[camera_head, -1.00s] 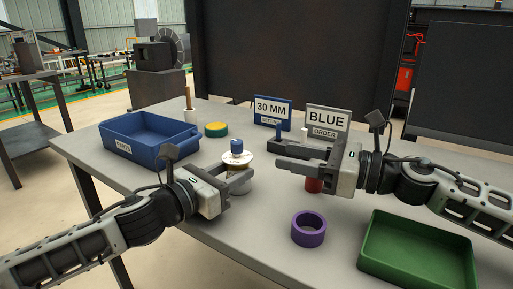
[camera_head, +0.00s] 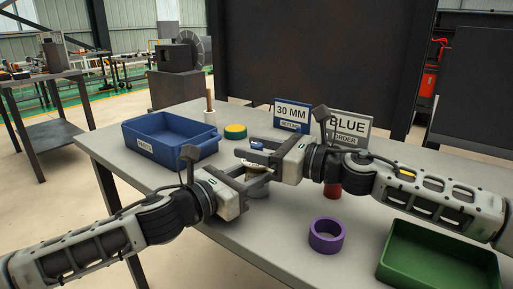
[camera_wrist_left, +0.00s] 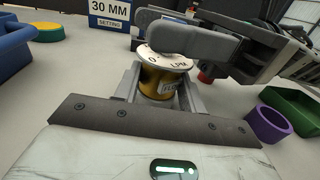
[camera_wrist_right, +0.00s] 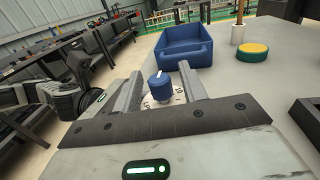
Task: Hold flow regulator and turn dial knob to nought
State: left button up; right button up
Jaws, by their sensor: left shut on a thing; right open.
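The flow regulator (camera_wrist_left: 160,82) has a brass body and a white dial plate marked "0" and "LPM" in the left wrist view. My left gripper (camera_head: 258,186) is shut on its body; the fingers show on both sides of it (camera_wrist_left: 162,90). The blue dial knob (camera_wrist_right: 160,86) with a white pointer line stands on top of the dial plate (camera_wrist_right: 178,99). My right gripper (camera_head: 252,148) is open, its fingers on either side of the knob with gaps (camera_wrist_right: 161,85). In the head view the right gripper partly hides the knob (camera_head: 257,145) and regulator.
A blue "PARTS" bin (camera_head: 168,139), a yellow-green disc (camera_head: 235,131) and a post (camera_head: 210,108) stand farther back. A red object (camera_head: 333,189), a purple ring (camera_head: 327,235) and a green tray (camera_head: 440,258) are to the right.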

grip_shut()
jog(key=shift+n+g+y, duration=0.5)
jog(key=shift+n+g, duration=0.2)
jog(key=shift+g, duration=0.3)
grip_release()
jog(key=v, duration=1.2)
